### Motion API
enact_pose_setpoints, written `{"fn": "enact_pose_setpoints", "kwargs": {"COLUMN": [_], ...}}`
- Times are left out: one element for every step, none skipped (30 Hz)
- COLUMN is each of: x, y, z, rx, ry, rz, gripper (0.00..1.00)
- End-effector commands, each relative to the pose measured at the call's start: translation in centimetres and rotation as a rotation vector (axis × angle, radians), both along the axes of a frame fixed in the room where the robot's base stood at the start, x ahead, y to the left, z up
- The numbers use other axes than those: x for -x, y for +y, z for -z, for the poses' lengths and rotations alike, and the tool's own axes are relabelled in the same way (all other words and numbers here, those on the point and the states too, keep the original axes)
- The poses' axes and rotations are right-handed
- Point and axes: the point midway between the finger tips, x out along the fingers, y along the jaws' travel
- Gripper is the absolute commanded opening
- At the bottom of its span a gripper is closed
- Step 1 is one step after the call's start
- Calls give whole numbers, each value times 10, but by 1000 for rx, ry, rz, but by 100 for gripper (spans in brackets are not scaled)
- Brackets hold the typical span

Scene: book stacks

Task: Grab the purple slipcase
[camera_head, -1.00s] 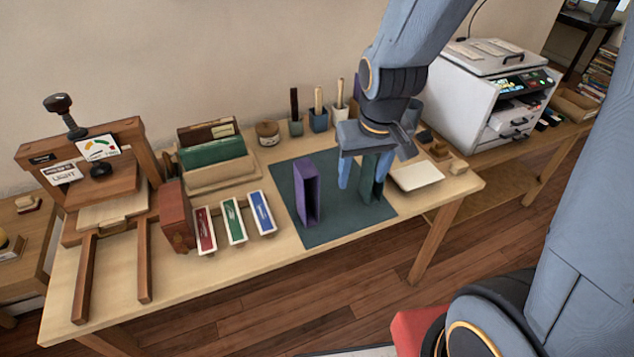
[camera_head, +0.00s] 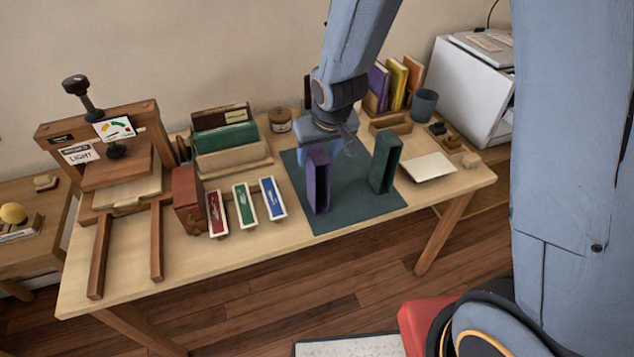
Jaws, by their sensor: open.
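The purple slipcase (camera_head: 318,187) stands upright on the dark green mat (camera_head: 345,216), its open side facing front right. My gripper (camera_head: 318,152) is at the top of the purple slipcase, just behind and above it. Its jaws are open. One finger shows to the left of the slipcase's top; the other is mostly hidden, so I cannot tell whether the fingers straddle it or touch it. A dark green slipcase (camera_head: 385,163) stands upright on the mat to the right, apart from my gripper.
Red, green and blue labelled pieces (camera_head: 245,204) lie left of the mat. A wooden press (camera_head: 110,170) fills the table's left end. Behind are a file holder (camera_head: 232,160), a jar (camera_head: 280,119), upright books (camera_head: 392,84) and a blue-grey cup (camera_head: 424,104). A cream pad (camera_head: 430,168) lies right.

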Motion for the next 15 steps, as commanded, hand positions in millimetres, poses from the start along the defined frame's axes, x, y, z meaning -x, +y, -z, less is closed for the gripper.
{"fn": "enact_pose_setpoints", "kwargs": {"x": [-2,-3,-5,-5,-6,-8,-8,-10,-11,-12,-13,-13,-14,-14,-14], "y": [1,2,3,3,4,4,5,5,5,6,6,6,6,6,7], "z": [8,11,15,18,20,24,27,30,34,36,38,40,41,42,42], "rx": [1,0,1,1,1,1,0,1,1,0,0,1,1,1,0], "ry": [0,0,0,0,0,0,0,1,1,1,1,1,1,1,1], "rz": [-2,-1,-2,-2,-2,-2,-1,-2,-1,0,0,-1,-1,-1,0], "gripper": [55,55,55,55,55,55,55,55,55,55,55,55,55,55,55]}}
